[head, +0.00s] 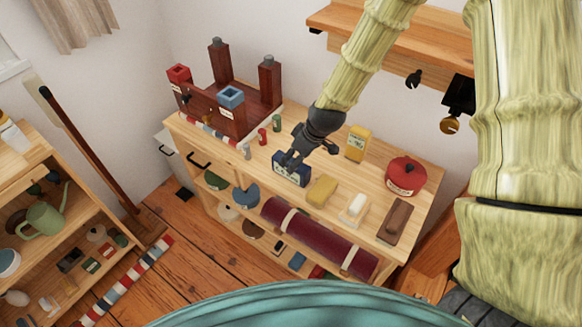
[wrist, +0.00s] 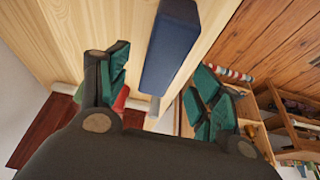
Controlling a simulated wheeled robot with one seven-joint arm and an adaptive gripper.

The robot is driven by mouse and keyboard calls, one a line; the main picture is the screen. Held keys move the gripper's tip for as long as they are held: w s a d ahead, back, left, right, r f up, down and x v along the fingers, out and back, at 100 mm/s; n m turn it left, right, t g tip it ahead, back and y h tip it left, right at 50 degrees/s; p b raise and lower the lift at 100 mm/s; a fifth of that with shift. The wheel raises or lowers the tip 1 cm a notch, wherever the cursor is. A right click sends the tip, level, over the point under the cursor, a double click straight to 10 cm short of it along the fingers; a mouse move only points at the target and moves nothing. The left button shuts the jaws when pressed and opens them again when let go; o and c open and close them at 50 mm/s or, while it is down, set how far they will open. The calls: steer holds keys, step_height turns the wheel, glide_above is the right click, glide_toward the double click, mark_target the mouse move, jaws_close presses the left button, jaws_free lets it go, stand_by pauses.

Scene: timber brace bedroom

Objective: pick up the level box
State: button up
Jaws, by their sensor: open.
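A small dark-blue box with a pale label (head: 291,170), which I take for the level box, stands near the front edge of the wooden bench top. Its label is too small to read. My gripper (head: 291,159) is at the box's upper side and hides part of it in the head view. In the wrist view the plain blue box (wrist: 170,45) shows in the gap between the two green-padded fingers of my gripper (wrist: 160,88). The gripper is open, and bare space shows on both sides of the box; contact cannot be told.
On the bench, a yellow block (head: 322,190), a pale block (head: 354,207) and a brown block (head: 396,220) lie right of the box. A yellow tin (head: 356,142) and a red round tin (head: 405,176) stand behind. A dark-red wooden frame (head: 216,110) occupies the left end.

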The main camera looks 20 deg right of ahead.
steer(key=shift+p+x, duration=0.9)
steer(key=shift+x, duration=1.8)
steer(key=shift+s+f, duration=0.1)
steer(key=shift+s, duration=0.05)
steer(key=shift+f, duration=0.25)
steer(key=shift+c, duration=0.2)
steer(key=c, duration=1.2)
steer(key=shift+r, duration=0.15)
